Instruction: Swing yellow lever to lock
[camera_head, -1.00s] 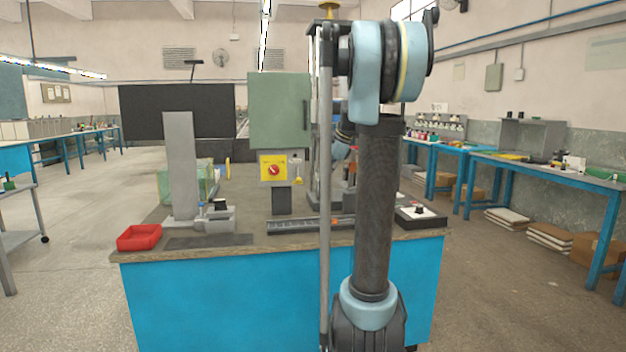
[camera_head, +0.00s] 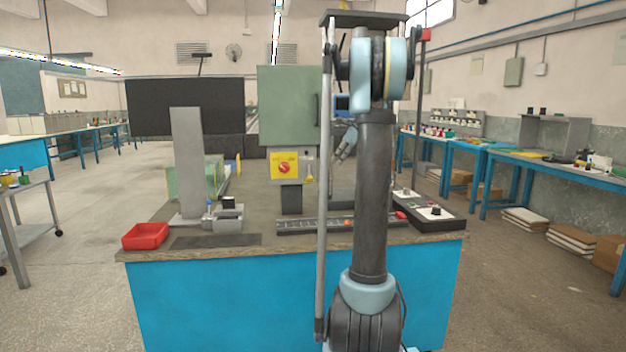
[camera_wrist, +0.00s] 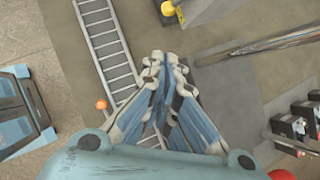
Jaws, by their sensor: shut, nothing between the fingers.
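A yellow switch panel (camera_head: 285,165) with a red rotary knob (camera_head: 284,168) is fixed under the green cabinet. A small yellow piece (camera_head: 309,179) hangs at its right. A thin upright yellow piece (camera_head: 238,163) stands by the clear greenish box; I cannot tell which yellow piece is the lever. My gripper (camera_head: 346,145) is partly hidden behind my arm, right of the panel.
A slotted dark rail (camera_head: 320,226) with an orange knob lies along the front. A black control box (camera_head: 432,213) is at right. A red tray (camera_head: 145,235) and grey upright fixture (camera_head: 187,160) are at left.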

